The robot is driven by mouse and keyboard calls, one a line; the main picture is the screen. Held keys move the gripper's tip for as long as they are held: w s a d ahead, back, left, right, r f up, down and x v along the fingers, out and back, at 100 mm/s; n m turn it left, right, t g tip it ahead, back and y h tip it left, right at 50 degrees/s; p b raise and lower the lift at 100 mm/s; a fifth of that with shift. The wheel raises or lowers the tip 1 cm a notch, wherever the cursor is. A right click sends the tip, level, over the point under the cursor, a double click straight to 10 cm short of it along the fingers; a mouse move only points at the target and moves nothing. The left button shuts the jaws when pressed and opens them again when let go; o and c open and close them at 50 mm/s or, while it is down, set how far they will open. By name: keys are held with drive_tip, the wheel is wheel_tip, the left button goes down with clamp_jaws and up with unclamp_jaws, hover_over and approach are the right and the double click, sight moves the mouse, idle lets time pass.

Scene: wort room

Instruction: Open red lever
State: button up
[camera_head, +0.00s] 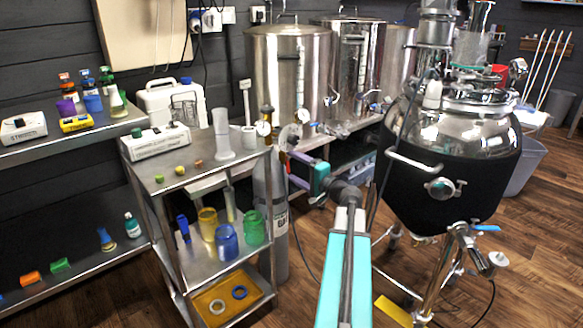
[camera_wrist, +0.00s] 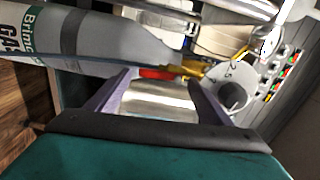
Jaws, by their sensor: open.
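A small red lever (camera_wrist: 157,73) shows in the wrist view, just beyond and between my fingertips, beside a yellow fitting (camera_wrist: 192,69). It lies close to the grey gas cylinder (camera_wrist: 105,38). My gripper (camera_wrist: 161,80) is open, with its two purple fingers apart and nothing held between them. In the head view my gripper (camera_head: 286,158) is at the upper part of the gas cylinder (camera_head: 270,190), below its gauges (camera_head: 264,128).
A metal cart (camera_head: 150,172) with bottles and jars stands left of the gas cylinder. A black-jacketed steel vessel (camera_head: 450,175) stands to the right of my arm. Steel kettles (camera_head: 290,75) stand behind. Wooden floor (camera_head: 530,240) is clear at far right.

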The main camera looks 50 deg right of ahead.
drive_tip(key=s+p, duration=0.2)
drive_tip(key=s, duration=1)
drive_tip(key=shift+s+a, duration=0.3)
drive_tip(key=shift+a, duration=0.15)
drive_tip(key=shift+s, duration=0.1)
